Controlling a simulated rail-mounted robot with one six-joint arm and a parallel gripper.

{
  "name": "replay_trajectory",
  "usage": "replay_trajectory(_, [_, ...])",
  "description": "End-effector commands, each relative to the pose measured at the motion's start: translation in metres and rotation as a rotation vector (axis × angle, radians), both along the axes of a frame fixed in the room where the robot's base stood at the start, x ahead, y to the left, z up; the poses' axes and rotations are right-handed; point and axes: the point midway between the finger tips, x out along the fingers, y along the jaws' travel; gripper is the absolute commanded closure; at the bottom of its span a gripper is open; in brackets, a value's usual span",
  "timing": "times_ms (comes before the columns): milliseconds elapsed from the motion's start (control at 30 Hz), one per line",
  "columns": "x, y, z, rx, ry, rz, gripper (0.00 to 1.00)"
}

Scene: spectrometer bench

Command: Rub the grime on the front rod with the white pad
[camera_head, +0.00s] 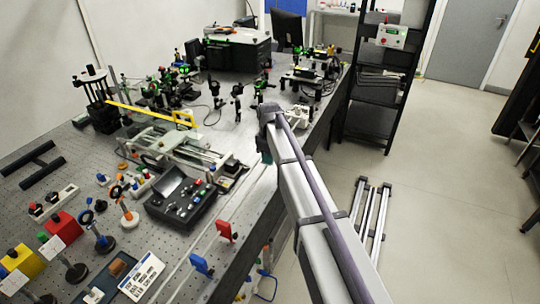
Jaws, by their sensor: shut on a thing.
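Thin pale rods (204,240) run lengthwise along the front edge of the bench, near a red clip (224,229) and a blue clip (200,265). I cannot tell which one is the front rod, and no grime can be made out at this size. My arm reaches from the lower right over the bench edge, and its far end bends down above the bench. My gripper is hidden behind the arm, so its jaws do not show. No white pad can be made out.
Several optics mounts fill the bench (22,178). A black shelf rack (378,100) stands at the far end. Metal profiles (371,218) lie on the floor at right.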

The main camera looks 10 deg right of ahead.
Motion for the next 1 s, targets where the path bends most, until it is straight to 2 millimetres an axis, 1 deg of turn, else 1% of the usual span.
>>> replay_trajectory(100, [0.0,0.001,0.015,0.0,0.0,0.0,0.98])
replay_trajectory(700, [0.0,0.001,0.068,0.0,0.0,0.001,0.98])
replay_trajectory(833, [0.0,0.001,0.075,0.0,0.0,0.001,0.98])
replay_trajectory(1000, [0.0,0.001,0.074,0.0,0.0,0.001,0.98])
